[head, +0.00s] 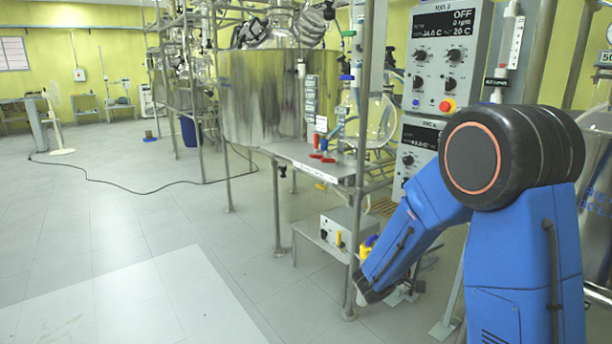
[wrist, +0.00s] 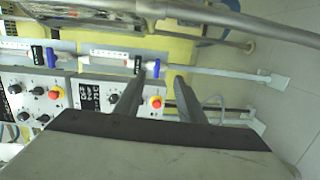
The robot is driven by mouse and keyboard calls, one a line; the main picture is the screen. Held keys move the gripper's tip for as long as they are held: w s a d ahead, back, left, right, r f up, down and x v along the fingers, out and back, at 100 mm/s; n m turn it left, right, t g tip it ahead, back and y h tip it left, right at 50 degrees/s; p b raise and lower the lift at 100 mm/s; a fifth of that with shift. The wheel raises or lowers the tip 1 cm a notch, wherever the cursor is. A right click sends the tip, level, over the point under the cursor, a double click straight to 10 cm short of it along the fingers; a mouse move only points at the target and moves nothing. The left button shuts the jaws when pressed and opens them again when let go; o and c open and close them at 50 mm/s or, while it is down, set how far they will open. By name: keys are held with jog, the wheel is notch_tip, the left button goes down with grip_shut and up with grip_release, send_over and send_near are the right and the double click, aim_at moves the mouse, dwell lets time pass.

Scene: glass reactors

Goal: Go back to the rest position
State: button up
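My gripper (wrist: 158,88) shows in the wrist view, with its two dark fingers apart and nothing between them except the background. It points at the control boxes, and a red button on yellow (wrist: 155,102) appears between the fingers. I cannot tell the distance to it, but no touch is visible. In the head view my blue arm fills the right side, bent down toward the reactor frame. The gripper itself cannot be made out there.
A control box (head: 438,62) with knobs and an OFF display stands behind my arm. A steel vat (head: 262,95) and a metal frame with a small shelf (head: 310,160) stand at centre. A cable (head: 130,190) lies on the floor.

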jog(key=s+d+r+m+g+y, duration=0.2)
jog(key=s+d+m+g, duration=0.15)
jog(key=s, duration=0.85)
jog(key=s+d+r+m+g+y, duration=0.25)
jog(key=s+g, duration=0.25)
jog(key=s, duration=0.7)
jog(key=s+a+r+t+y, duration=0.1)
jog(key=s+a+t+y, duration=0.3)
jog(key=s+a+y, duration=0.6)
jog(key=shift+s+a, duration=1.65)
jog(key=shift+a, duration=1.1)
